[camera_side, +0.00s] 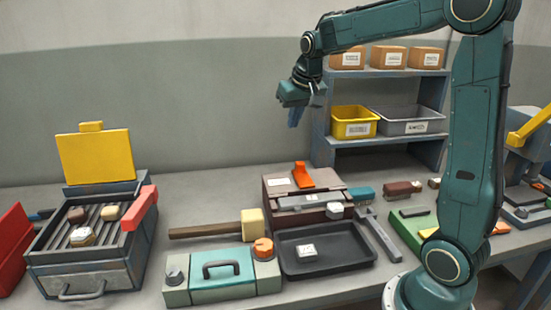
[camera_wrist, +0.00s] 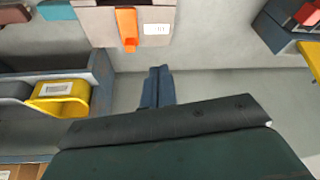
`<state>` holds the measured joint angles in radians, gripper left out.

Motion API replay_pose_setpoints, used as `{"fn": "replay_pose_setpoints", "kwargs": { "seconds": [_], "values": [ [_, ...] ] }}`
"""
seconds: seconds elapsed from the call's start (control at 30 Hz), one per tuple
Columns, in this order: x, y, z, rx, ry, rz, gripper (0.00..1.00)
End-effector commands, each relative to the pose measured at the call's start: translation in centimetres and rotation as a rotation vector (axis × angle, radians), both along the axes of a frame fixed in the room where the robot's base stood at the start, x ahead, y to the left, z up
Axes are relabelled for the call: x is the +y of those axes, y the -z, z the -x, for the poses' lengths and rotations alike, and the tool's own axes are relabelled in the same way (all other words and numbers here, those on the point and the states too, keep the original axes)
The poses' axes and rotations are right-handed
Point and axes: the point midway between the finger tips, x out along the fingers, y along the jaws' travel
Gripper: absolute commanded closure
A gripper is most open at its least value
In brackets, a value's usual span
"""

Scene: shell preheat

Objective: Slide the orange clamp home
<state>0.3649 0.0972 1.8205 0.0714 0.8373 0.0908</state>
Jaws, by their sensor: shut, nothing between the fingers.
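The orange clamp (camera_side: 303,176) stands tilted on top of a brown box (camera_side: 276,190) near the middle of the table. In the wrist view the clamp (camera_wrist: 127,28) lies on the box top (camera_wrist: 165,14), beside a white label. My gripper (camera_side: 294,118) hangs in the air above and behind the box, well apart from the clamp. Its blue fingers (camera_wrist: 159,72) are together and empty in the wrist view. How far the clamp sits along its track is too small to tell.
A black tray (camera_side: 325,268) holding a white-labelled piece lies in front of the box. A teal case (camera_side: 222,288) and a mallet (camera_side: 205,231) are to its left. A grill with a raised yellow lid (camera_side: 95,156) stands far left. Shelves with a yellow bin (camera_side: 352,129) stand behind right.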

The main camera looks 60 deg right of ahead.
Motion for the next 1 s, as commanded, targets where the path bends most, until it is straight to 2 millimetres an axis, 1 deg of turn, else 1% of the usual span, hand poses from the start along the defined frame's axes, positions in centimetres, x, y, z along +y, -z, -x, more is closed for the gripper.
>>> {"fn": "replay_pose_setpoints", "kwargs": {
  "seconds": [0.03, 0.2, 0.4, 0.5, 0.6, 0.7, 0.8, 1.0],
  "values": [
    [-1.4, 0.7, -0.9, 0.008, 0.026, -0.003, 1.00],
    [-5.4, 2.9, -3.3, 0.021, 0.101, -0.010, 1.00],
    [-10.3, 5.9, -5.4, 0.035, 0.188, -0.017, 1.00],
    [-12.3, 7.3, -6.0, 0.041, 0.223, -0.020, 1.00],
    [-13.8, 8.4, -6.4, 0.045, 0.249, -0.021, 1.00],
    [-14.7, 9.0, -6.6, 0.047, 0.263, -0.023, 1.00],
    [-15.0, 9.3, -6.7, 0.047, 0.270, -0.023, 1.00],
    [-15.1, 9.4, -6.7, 0.047, 0.270, -0.023, 1.00]
  ]
}}
